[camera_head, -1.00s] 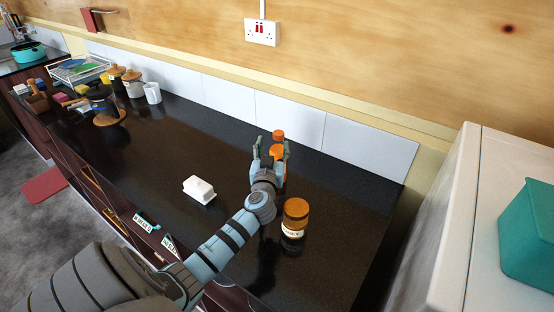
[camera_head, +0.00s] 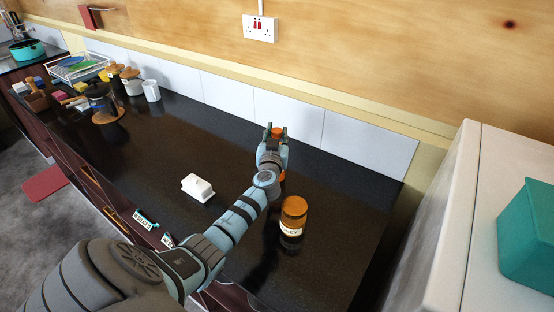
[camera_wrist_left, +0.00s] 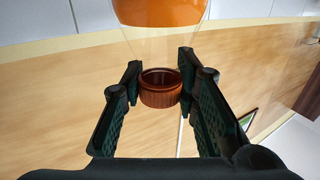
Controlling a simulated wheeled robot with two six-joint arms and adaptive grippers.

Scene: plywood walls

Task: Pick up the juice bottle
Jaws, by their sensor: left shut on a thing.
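The juice bottle (camera_head: 276,132) stands on the black counter near the white tiles, with its orange-brown cap showing between my fingertips. My left gripper (camera_head: 274,138) hides most of its body in the head view. In the left wrist view the bottle (camera_wrist_left: 160,12) shows orange juice, a clear neck and the ribbed cap. The fingers of my left gripper (camera_wrist_left: 160,105) are on either side of the cap and neck, shut on the bottle. Whether the bottle has left the counter cannot be told. My right gripper is not in view.
An amber labelled jar (camera_head: 293,216) stands close to the right of my left forearm. A white butter dish (camera_head: 197,187) lies to the left. A mug (camera_head: 151,91) and several jars stand further left. A teal box (camera_head: 529,235) sits on a white appliance (camera_head: 440,225) at right.

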